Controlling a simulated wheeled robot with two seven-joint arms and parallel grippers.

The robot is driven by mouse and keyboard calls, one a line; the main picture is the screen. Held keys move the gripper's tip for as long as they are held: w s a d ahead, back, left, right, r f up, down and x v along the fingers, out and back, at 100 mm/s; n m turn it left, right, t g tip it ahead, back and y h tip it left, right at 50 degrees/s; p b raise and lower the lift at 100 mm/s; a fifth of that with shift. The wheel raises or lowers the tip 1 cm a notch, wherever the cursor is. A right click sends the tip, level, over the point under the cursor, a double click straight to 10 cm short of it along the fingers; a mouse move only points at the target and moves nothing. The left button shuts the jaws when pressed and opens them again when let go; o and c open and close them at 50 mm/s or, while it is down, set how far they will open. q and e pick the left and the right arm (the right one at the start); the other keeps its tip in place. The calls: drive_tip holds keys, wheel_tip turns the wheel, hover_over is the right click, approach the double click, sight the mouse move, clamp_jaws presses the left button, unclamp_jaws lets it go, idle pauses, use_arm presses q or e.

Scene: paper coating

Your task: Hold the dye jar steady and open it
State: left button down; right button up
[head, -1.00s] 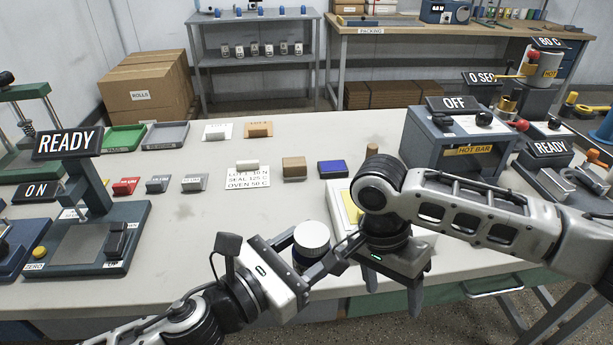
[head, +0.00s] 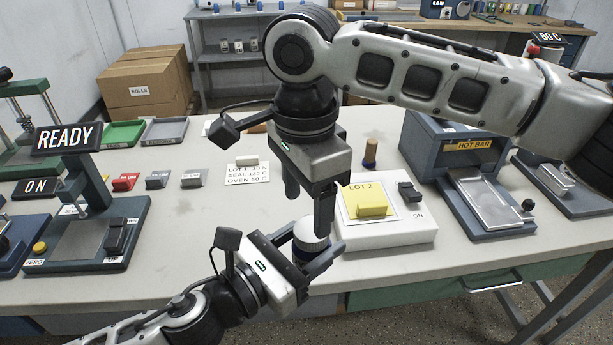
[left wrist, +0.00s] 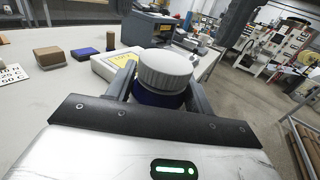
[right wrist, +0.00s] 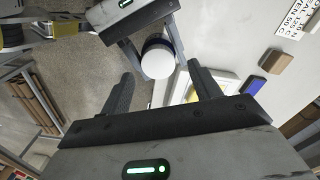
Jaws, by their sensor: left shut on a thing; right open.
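The dye jar has a white ribbed lid (head: 309,232) and a dark blue body (left wrist: 158,98). It stands upright near the table's front edge. My left gripper (head: 318,264) is shut on the jar's body from the front, one finger on each side, below the lid; the grip shows in the left wrist view (left wrist: 160,92). My right gripper (head: 308,215) points down above the jar, with its fingers apart and empty. In the right wrist view the lid (right wrist: 158,60) lies beyond the open right fingertips (right wrist: 160,80), roughly between them. The right fingers partly hide the lid in the head view.
A white plate device (head: 400,232) with a yellow LOT 2 sheet (head: 362,197) stands just right of the jar. The hot bar machine (head: 460,150) is farther right. A scale marked READY (head: 85,240) is at left. The table (head: 190,245) between scale and jar is clear.

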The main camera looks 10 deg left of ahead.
sight(307, 228)
drive_tip(key=shift+f, duration=2.05)
